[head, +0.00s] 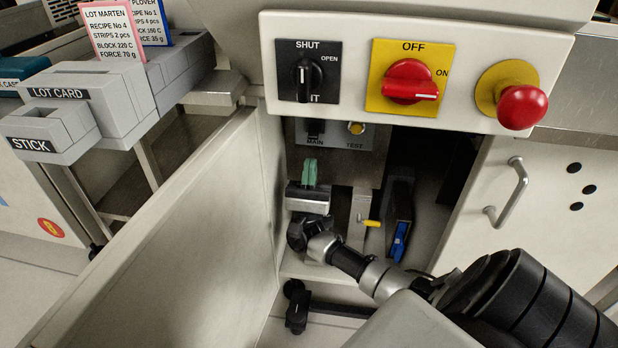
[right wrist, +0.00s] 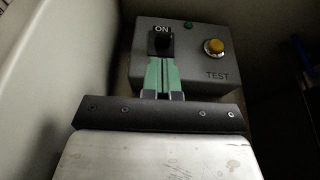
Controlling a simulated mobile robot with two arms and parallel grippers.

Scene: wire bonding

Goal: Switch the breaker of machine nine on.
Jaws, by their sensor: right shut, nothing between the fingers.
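The grey breaker box (head: 368,141) sits inside an open cabinet, below the machine's white control panel. Its black breaker lever (right wrist: 160,45) shows in the right wrist view, just under the ON label. The MAIN label below the breaker shows in the head view. A small green lamp (right wrist: 188,25) and a yellow TEST button (right wrist: 214,46) are to the right of the lever. My right gripper (head: 310,172) reaches into the cabinet, shut and empty. Its green fingertips (right wrist: 161,77) are just below the lever; I cannot tell whether they touch it. My left gripper is not in view.
The white panel (head: 355,117) overhangs the opening, with a SHUT/OPEN knob (head: 306,76), a red OFF/ON switch (head: 410,82) and a red mushroom button (head: 522,107). A cabinet door (head: 190,225) stands open at left. A yellow-tipped lever (head: 370,223) and blue handle (head: 400,242) are right of my gripper.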

